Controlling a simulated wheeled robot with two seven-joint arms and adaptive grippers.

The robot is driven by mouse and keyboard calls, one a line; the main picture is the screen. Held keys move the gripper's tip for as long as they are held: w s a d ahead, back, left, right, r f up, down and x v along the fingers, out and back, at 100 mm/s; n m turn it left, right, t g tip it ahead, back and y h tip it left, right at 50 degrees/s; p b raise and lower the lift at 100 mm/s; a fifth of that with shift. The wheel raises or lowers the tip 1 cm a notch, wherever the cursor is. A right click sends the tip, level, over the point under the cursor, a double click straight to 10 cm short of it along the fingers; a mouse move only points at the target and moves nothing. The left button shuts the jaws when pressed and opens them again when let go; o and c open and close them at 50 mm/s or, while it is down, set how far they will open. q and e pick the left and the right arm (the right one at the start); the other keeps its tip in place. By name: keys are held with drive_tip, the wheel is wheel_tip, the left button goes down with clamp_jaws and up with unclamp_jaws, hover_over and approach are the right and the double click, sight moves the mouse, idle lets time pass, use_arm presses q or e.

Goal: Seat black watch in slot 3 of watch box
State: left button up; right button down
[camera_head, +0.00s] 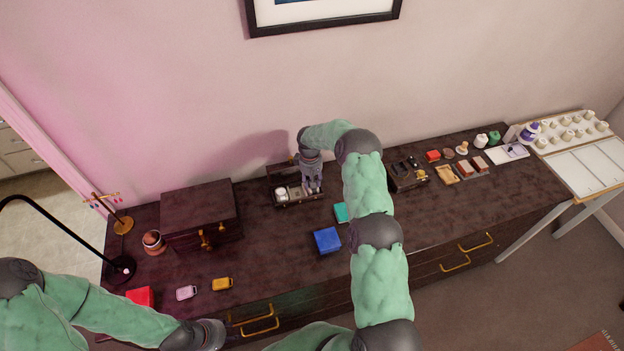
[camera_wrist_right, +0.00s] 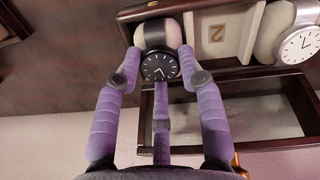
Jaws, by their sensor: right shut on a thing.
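The watch box (camera_head: 299,205) stands open near the back of the dresser; its rim also shows in the wrist view (camera_wrist_right: 235,73). My right gripper (camera_head: 313,187) is over its right end in the head view. In the wrist view the right gripper (camera_wrist_right: 159,58) is shut on the black watch (camera_wrist_right: 160,67), which is wrapped round a pale cushion. The watch is at the box's end compartment, beside the empty one marked 2; I cannot tell whether it rests on the bottom. A silver watch (camera_wrist_right: 299,45) sits beyond compartment 2. My left gripper (camera_head: 212,335) is at the front edge, its fingers unclear.
A large dark box (camera_head: 198,211) stands to the left. A blue box (camera_head: 327,240) and a teal one (camera_head: 341,212) lie in front of the watch box. A dark tray (camera_head: 407,180) holds small items to the right. The dresser's front middle is mostly clear.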

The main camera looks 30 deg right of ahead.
drive_tip(key=shift+f, duration=0.1)
drive_tip(key=c, duration=0.7)
unclamp_jaws()
drive_tip(key=shift+c, duration=0.2)
drive_tip(key=shift+r, duration=0.55)
wheel_tip(320, 180, up, 11)
drive_tip(key=shift+a, duration=0.3)
